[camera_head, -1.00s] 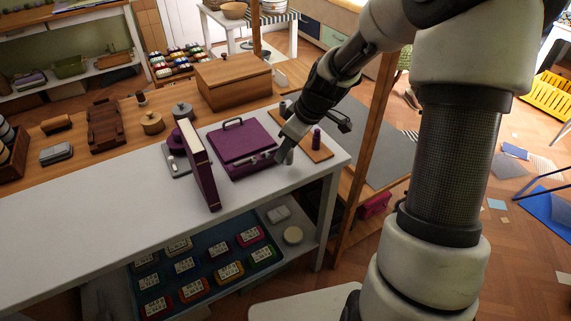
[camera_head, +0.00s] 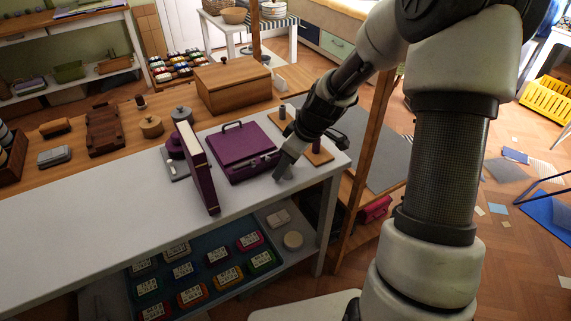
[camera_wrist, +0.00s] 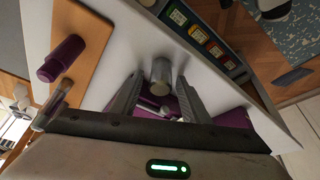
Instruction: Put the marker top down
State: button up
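My gripper (camera_head: 282,174) is low over the white table's front right part, and its fingers are apart. In the wrist view the fingertips (camera_wrist: 159,80) are on either side of a short grey cylinder (camera_wrist: 161,72), with gaps beside it. A purple cylinder with a narrower end (camera_wrist: 62,58) stands on a wooden board (camera_wrist: 92,42); the board also shows in the head view (camera_head: 325,155). A brownish-grey peg (camera_wrist: 58,100) is near it. I cannot tell for sure which of these is the marker.
A purple case with a handle (camera_head: 238,150) lies left of my gripper, and an upright purple book (camera_head: 199,170) stands further left. A wooden box (camera_head: 232,86) is behind. The white tabletop (camera_head: 90,235) is clear at the front left. Coloured boxes (camera_head: 217,255) fill the shelf below.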

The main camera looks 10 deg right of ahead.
jog(key=shift+d+r+p, duration=0.1)
jog(key=shift+r+p, duration=0.2)
jog(key=shift+r, duration=0.2)
jog(key=p+v, duration=0.2)
jog(key=v, duration=0.9)
jog(key=shift+r, duration=0.2)
jog(key=shift+s, duration=0.1)
